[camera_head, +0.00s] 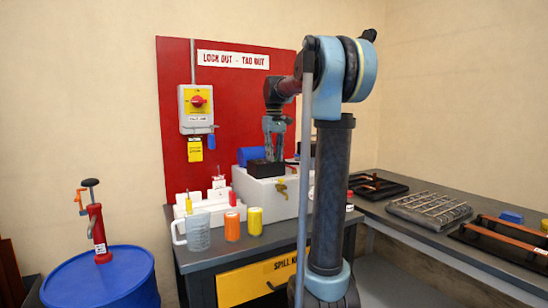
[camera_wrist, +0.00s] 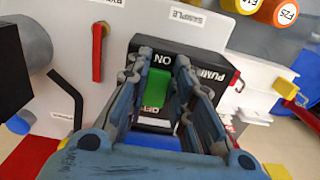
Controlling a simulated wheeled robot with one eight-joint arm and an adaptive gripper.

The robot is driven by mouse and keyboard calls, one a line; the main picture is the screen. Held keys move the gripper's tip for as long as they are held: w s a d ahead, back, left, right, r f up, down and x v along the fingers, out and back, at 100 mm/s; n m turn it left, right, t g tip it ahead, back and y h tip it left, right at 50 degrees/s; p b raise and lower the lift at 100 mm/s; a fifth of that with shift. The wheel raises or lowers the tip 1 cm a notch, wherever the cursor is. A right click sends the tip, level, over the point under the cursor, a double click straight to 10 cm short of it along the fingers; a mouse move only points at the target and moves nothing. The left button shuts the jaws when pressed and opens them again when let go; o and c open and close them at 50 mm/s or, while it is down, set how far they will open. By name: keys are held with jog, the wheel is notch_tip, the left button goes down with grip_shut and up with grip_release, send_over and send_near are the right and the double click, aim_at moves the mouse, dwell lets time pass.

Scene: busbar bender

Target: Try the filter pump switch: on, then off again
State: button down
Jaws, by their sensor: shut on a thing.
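The filter pump switch is a black box (camera_wrist: 190,57) marked "PUMP", with "ON" at its far end and a partly hidden "OFF" at its near end. In the wrist view its green switch piece (camera_wrist: 157,88) stands between my fingers. In the head view the black switch box (camera_head: 265,169) sits on top of a white housing (camera_head: 262,193). My gripper (camera_wrist: 161,66) points down at it, shut on the green switch piece; the gripper also shows in the head view (camera_head: 273,151). I cannot tell which position the switch is in.
A clear jug (camera_head: 198,232), an orange container (camera_head: 232,226) and a yellow container (camera_head: 254,221) stand in front of the housing. A red lockout board (camera_head: 230,110) rises behind.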

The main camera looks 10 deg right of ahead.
jog(key=shift+w+a+r+g+h, duration=0.15)
jog(key=shift+w+g+h, duration=0.15)
jog(key=shift+g, duration=0.45)
jog(key=shift+w+r+g+h, duration=0.15)
jog(key=shift+g+h, duration=0.15)
jog(key=shift+g, duration=0.45)
jog(key=c, duration=1.4)
grip_release()
jog(key=v, duration=1.2)
jog(key=shift+f, duration=0.15)
